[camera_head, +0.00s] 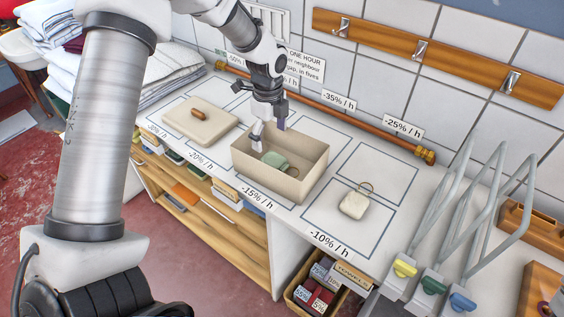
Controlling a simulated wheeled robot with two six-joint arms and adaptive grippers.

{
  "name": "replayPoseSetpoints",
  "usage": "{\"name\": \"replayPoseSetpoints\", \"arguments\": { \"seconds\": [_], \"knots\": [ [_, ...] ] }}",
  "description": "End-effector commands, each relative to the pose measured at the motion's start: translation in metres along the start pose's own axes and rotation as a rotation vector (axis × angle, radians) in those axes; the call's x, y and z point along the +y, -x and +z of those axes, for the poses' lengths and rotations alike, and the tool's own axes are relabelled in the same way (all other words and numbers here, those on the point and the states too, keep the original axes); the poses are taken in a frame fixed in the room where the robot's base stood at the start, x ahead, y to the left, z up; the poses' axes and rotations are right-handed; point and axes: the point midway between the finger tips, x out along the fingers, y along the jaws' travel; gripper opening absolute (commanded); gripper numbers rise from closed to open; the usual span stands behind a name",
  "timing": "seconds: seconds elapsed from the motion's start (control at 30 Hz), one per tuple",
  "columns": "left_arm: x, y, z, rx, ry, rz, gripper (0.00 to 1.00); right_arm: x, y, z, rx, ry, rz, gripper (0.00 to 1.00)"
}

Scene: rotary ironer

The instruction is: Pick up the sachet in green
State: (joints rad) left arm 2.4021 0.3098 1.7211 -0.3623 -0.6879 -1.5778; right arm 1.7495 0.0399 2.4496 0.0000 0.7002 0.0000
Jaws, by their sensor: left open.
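The green sachet (274,160) lies inside an open beige box (305,182) on the white counter, against the inner floor near the far-left part of the box. My left gripper (268,133) reaches down over the box from above, with its fingers apart. One fingertip is low inside the box, just left of and above the sachet; I cannot tell whether it touches it. Part of the sachet's upper edge is near the fingers. My right gripper is not in view.
A beige lid (200,122) with a brown handle lies left of the box. A cream sachet (355,204) with a ring lies to the right. Grey upright bars (452,195) stand at the far right. A copper pipe (355,116) runs along the back wall. White folded towels (165,70) are at the left.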

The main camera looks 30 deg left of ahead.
Motion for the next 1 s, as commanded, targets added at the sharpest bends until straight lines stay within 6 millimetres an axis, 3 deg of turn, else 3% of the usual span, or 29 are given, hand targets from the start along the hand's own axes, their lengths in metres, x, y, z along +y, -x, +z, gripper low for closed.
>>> {"name": "replayPoseSetpoints", "arguments": {
  "seconds": [0.43, 0.7, 0.8, 0.87, 1.0],
  "knots": [
    [0.003, -0.066, -0.007, 0.0, 0.001, 0.005, 0.9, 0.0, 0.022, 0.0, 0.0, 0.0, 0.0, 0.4],
    [0.002, -0.074, -0.007, 0.0, 0.001, 0.001, 0.9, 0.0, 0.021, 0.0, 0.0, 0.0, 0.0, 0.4],
    [0.002, -0.074, -0.007, 0.0, 0.001, 0.001, 0.54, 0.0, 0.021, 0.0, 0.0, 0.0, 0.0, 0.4],
    [0.002, -0.073, -0.007, 0.0, 0.001, 0.001, 0.36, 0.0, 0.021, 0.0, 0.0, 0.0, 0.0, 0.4],
    [0.002, -0.074, -0.007, 0.0, 0.001, 0.002, 0.36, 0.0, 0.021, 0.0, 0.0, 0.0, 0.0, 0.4]
  ]
}}
